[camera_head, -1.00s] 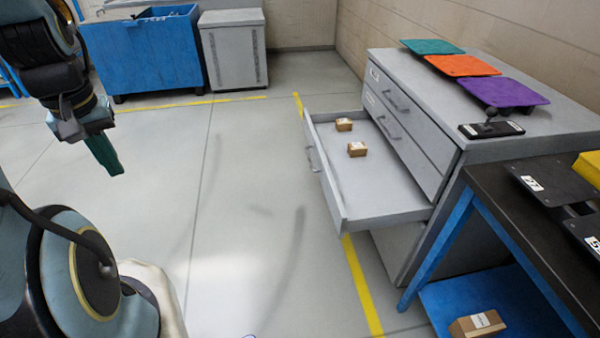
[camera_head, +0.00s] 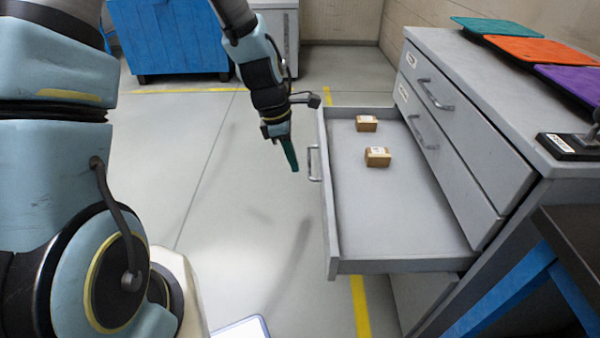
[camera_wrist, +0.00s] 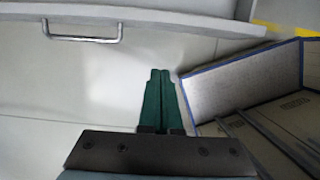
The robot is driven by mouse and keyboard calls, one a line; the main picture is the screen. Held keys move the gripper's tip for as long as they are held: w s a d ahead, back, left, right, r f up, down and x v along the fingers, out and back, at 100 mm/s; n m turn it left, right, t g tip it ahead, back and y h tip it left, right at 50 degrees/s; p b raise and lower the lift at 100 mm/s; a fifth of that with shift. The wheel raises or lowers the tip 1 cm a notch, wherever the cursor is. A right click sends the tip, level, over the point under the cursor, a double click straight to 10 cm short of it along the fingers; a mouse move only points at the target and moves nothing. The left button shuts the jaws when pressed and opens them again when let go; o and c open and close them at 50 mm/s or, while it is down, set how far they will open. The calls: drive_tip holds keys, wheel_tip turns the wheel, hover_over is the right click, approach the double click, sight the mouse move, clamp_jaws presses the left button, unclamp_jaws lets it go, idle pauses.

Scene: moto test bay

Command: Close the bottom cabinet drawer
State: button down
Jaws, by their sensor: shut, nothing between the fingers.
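The bottom drawer (camera_head: 400,215) of the grey cabinet (camera_head: 515,110) is pulled far out, with two small brown boxes (camera_head: 366,123) (camera_head: 377,156) lying in it. Its metal handle (camera_head: 314,164) is on the front panel, facing my arm. My gripper (camera_head: 291,157) has green fingers that are shut and empty. It is just left of the drawer front, a little apart from the handle. In the wrist view the shut fingers (camera_wrist: 160,98) point toward the drawer front (camera_wrist: 190,22), whose handle (camera_wrist: 82,32) is at upper left.
The two upper drawers (camera_head: 440,100) are shut. Green, orange and purple trays (camera_head: 540,50) lie on the cabinet top beside a black device (camera_head: 572,146). A dark bench with blue legs (camera_head: 505,290) stands at lower right. A blue bin (camera_head: 170,40) is at the back.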

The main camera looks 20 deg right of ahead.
drive_tip(key=s+d+f, duration=0.2)
drive_tip(key=d+f, duration=0.3)
drive_tip(key=f, duration=0.3)
drive_tip(key=shift+s+d+p, duration=0.2)
drive_tip(key=shift+s+p, duration=0.1)
drive_tip(key=shift+p, duration=0.05)
drive_tip(key=shift+d+f, duration=0.1)
drive_tip(key=s+d+p, duration=0.1)
drive_tip(key=s+d, duration=0.3)
drive_tip(key=d, duration=0.6)
drive_tip(key=s+d+p, duration=0.2)
drive_tip(key=s+d, duration=0.3)
drive_tip(key=d, duration=0.5)
drive_tip(key=shift+s+d, duration=0.15)
drive_tip(key=shift+s, duration=0.1)
